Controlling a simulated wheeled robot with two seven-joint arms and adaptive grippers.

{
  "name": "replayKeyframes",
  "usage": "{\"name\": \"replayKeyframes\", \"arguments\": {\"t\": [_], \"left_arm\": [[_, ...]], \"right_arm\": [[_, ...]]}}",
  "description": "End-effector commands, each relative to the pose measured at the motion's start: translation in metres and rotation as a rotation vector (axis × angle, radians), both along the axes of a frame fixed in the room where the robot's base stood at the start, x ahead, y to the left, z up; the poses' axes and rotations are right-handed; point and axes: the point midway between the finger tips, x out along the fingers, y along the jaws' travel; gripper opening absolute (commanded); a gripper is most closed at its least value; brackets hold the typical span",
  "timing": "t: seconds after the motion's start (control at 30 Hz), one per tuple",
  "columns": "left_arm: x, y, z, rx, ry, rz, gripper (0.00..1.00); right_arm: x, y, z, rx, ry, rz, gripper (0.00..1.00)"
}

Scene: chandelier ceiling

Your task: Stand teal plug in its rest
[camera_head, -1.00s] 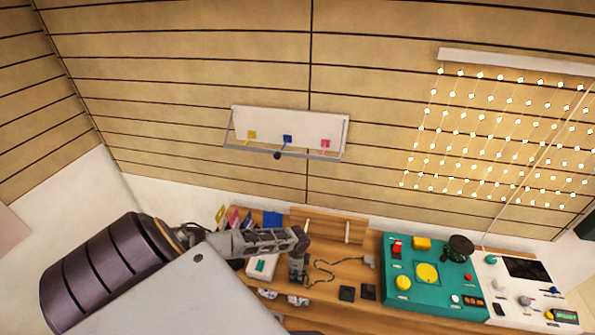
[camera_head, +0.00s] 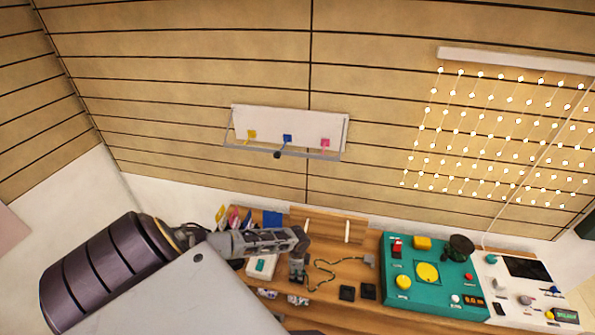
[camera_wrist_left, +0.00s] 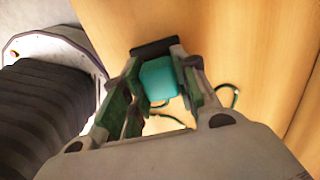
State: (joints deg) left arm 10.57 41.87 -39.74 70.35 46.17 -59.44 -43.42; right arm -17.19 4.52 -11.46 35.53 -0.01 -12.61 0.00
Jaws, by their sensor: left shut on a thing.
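The teal plug (camera_wrist_left: 158,82) shows in the left wrist view between the two fingers of my left gripper (camera_wrist_left: 160,95), which is shut on it. A dark green cord (camera_wrist_left: 228,97) lies beside and behind it. In the head view my left gripper (camera_head: 297,277) points down over the wooden bench, and the plug is hidden there. The cord (camera_head: 325,272) winds over the bench to a grey block (camera_head: 369,261). I cannot tell which object is the plug's rest; two black square pieces (camera_head: 347,293) lie right of the gripper. My right gripper is not in view.
A teal control panel (camera_head: 391,270) and a white panel (camera_head: 520,297) fill the bench's right side. A white device (camera_head: 254,274) with a teal part sits left of the gripper. A wooden rack (camera_head: 328,227) stands behind. A shelf (camera_head: 310,125) hangs on the wall.

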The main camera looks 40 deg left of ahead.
Motion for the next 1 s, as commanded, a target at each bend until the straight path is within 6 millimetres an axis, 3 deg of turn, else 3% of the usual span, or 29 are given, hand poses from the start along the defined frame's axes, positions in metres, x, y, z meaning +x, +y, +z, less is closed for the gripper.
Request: {"name": "replayKeyframes", "arguments": {"t": [1.0], "left_arm": [[0.0003, -0.0001, -0.0075, 0.0, 0.0, 0.0, 0.12]], "right_arm": [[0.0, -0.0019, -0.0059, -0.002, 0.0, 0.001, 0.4]]}}
